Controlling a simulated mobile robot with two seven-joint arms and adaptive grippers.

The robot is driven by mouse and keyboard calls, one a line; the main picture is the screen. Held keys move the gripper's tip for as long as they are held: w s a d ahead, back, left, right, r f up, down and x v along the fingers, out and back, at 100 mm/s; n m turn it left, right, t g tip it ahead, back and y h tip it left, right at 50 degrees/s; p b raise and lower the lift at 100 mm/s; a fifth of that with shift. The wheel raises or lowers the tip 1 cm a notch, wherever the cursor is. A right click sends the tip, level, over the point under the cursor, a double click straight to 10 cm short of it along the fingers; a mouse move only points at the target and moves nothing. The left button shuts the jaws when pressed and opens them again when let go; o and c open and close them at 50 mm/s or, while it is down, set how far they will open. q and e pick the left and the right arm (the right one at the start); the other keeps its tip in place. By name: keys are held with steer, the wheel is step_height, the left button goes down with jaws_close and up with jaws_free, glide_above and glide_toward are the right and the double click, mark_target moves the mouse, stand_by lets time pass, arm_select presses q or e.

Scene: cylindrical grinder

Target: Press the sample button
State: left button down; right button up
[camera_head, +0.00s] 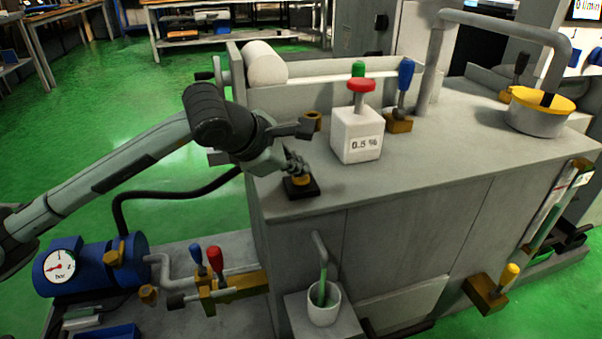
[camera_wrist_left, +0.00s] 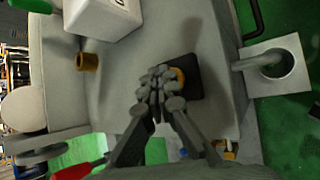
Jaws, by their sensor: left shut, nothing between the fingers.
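The sample button appears to be the yellow-orange button on a square black base (camera_head: 301,190) near the front left corner of the grey machine top. It also shows in the left wrist view (camera_wrist_left: 190,78), partly covered by my fingers. My left gripper (camera_head: 297,168) is shut and empty, with its fingertips right over the button, pointing down. In the left wrist view the closed fingertips (camera_wrist_left: 160,80) overlap the button's left edge. I cannot tell whether they touch it. My right gripper is in neither view.
A white box marked 0.5 % with a red knob (camera_head: 361,86) stands behind the button. A small brass ring (camera_head: 314,121) lies near my gripper. A cup (camera_head: 323,303) under a spout and a blue gauge unit (camera_head: 92,268) sit lower down. The machine top right of the button is clear.

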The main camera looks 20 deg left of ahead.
mark_target(298, 178)
arm_select(q)
steer(key=shift+r+p, duration=0.4)
steer(key=shift+r, duration=0.5)
steer(key=shift+r+p, duration=1.3)
steer(key=shift+r, duration=1.25)
